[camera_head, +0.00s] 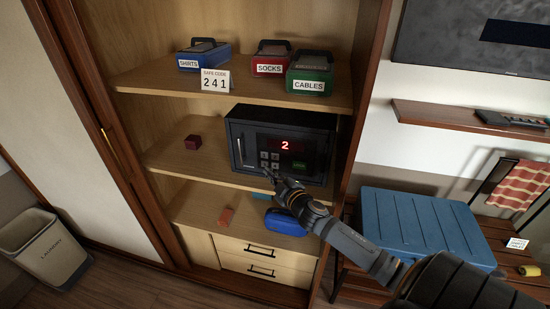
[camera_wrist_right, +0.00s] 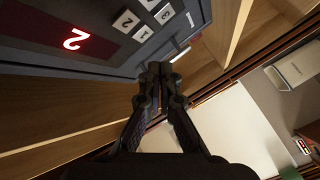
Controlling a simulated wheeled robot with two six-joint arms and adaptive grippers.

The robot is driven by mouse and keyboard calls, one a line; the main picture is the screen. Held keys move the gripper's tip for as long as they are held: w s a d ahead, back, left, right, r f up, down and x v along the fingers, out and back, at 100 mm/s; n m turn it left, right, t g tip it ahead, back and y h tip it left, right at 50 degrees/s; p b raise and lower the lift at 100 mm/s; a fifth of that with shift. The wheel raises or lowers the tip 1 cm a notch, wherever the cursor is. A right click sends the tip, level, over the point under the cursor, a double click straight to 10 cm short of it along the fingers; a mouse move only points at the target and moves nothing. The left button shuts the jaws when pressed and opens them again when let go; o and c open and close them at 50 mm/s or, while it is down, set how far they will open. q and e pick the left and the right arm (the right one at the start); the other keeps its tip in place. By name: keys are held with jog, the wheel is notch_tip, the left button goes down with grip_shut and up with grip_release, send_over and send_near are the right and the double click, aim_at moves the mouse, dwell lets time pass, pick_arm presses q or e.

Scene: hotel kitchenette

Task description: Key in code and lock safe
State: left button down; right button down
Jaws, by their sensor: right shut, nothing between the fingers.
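The dark safe (camera_head: 315,140) stands on the middle shelf of the wardrobe with its door closed. Its red display (camera_head: 285,146) reads 2, and the display (camera_wrist_right: 75,40) also shows in the right wrist view. The keypad (camera_head: 270,160) sits below the display, with light keys (camera_wrist_right: 130,22) near the top of the wrist view. A card (camera_head: 215,80) on the shelf above reads "SAFE CODE 241". My right gripper (camera_head: 268,172) is shut and empty, its tips just below the keypad; I cannot tell whether they touch the safe. My left gripper is not in view.
Boxes labelled SHIRTS (camera_head: 203,55), SOCKS (camera_head: 270,60) and CABLES (camera_head: 310,75) stand on the upper shelf. A dark red cube (camera_head: 192,142) sits left of the safe. A blue case (camera_head: 285,222) lies on the lower shelf. A blue suitcase (camera_head: 420,225) stands at right.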

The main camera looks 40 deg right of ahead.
aim_at(275, 166)
dwell(0.8)
jog(key=a+f, duration=0.1)
jog(key=s+a+f, duration=0.1)
jog(key=s+a+f+b, duration=0.1)
jog(key=f, duration=0.1)
jog(key=shift+s, duration=0.25)
jog(key=shift+f, duration=0.1)
jog(key=shift+w+d, duration=1.45)
jog(key=shift+d, duration=0.25)
jog(key=shift+w+d, duration=1.45)
jog(key=shift+d, duration=0.25)
jog(key=shift+w+d, duration=0.25)
jog(key=shift+d, duration=0.05)
